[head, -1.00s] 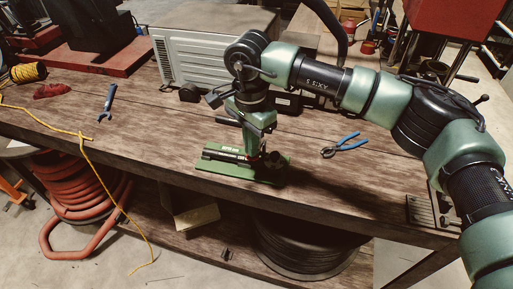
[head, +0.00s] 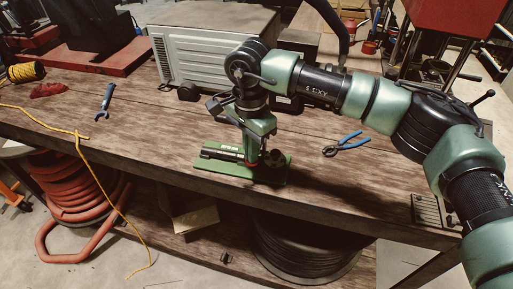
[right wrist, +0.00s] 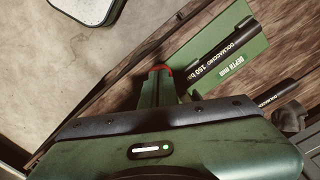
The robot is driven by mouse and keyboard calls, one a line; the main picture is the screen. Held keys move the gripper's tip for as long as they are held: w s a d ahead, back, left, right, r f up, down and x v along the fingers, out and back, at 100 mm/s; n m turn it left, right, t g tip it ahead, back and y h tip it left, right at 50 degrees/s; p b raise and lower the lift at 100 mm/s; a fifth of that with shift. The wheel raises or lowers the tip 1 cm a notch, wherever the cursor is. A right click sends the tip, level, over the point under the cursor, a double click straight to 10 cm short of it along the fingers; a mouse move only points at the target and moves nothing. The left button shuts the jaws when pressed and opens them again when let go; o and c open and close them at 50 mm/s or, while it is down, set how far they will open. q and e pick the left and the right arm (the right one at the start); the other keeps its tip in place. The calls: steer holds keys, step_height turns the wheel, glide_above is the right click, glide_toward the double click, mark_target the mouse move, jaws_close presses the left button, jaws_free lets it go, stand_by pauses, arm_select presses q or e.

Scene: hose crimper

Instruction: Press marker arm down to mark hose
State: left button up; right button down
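The green marking jig (head: 222,168) lies near the front edge of the workbench. A black hose (head: 222,152) rests along it; its printed lettering shows in the right wrist view (right wrist: 228,50), beside the green plate (right wrist: 236,72) marked in depth. My right gripper (head: 254,157) points down at the right end of the jig. In the right wrist view its green fingers (right wrist: 158,88) are close together, with a red part (right wrist: 162,68) at their tips. The marker arm is mostly hidden by the gripper, and whether the fingers grip it is unclear. My left gripper is out of view.
Blue-handled pliers (head: 347,144) lie right of the jig, and a blue tool (head: 105,102) lies to the left. A grey machine (head: 205,55) stands behind. A yellow cord (head: 50,124) crosses the left side of the workbench (head: 130,140).

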steer(key=shift+f+b, duration=0.8)
steer(key=shift+f, duration=0.25)
steer(key=shift+r, duration=0.1)
step_height(320, 180, up, 13)
steer(key=p, duration=0.6)
stand_by(0.4)
stand_by(0.4)
